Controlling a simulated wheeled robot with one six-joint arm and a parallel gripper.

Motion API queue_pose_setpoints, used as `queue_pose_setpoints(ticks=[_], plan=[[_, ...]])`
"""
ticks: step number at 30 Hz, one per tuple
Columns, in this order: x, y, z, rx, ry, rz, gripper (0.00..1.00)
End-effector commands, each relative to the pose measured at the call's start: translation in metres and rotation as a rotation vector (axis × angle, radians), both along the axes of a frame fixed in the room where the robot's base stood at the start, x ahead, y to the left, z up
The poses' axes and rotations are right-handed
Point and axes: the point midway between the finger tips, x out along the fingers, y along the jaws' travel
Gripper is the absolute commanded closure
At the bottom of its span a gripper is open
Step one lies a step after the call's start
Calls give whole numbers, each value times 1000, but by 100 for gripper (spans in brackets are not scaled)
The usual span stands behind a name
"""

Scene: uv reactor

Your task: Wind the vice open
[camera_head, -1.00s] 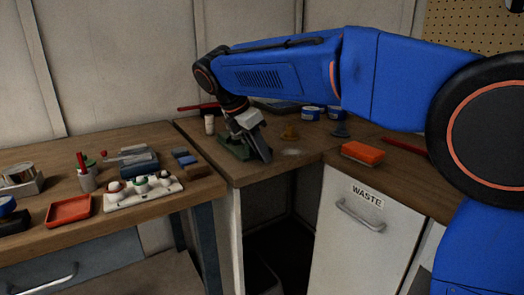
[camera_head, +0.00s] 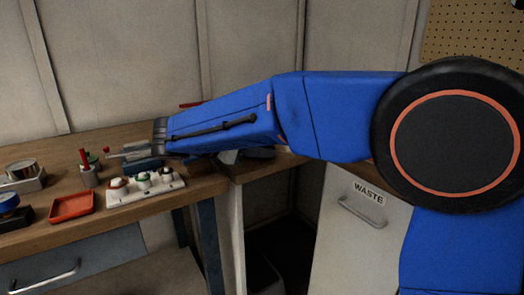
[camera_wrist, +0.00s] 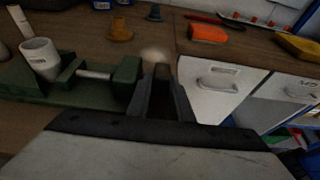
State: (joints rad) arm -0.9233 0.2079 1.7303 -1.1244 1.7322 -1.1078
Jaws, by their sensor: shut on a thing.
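The green vice (camera_wrist: 125,78) lies at the left of the wrist view, with a metal rod (camera_wrist: 95,74) showing in the gap between its blocks. A pale cylindrical cup (camera_wrist: 40,60) stands at its left part; whether the jaws touch it I cannot tell. My gripper (camera_wrist: 163,88) is at the vice's right end, its dark fingers shut on a small part there, apparently the vice handle (camera_wrist: 162,72), mostly hidden between them.
An orange block (camera_wrist: 208,33) and a yellow-brown piece (camera_wrist: 119,30) stand on the bench beyond. The white waste cabinet (camera_head: 362,230) is below right. On the left bench are a red tray (camera_head: 72,206) and a white rack (camera_head: 146,189) with several knobs.

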Motion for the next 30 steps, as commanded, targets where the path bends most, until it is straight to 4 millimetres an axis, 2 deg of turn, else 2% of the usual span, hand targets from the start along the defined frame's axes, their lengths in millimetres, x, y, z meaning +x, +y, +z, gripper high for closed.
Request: queue_pose_setpoints(ticks=[18, 19, 20, 30], plan=[[0, 0, -1, -34, -22, 0, 100], [0, 0, -1, -34, -22, 0, 76], [0, 0, -1, -34, -22, 0, 73], [0, 0, 0, -12, -9, 0, 73]])
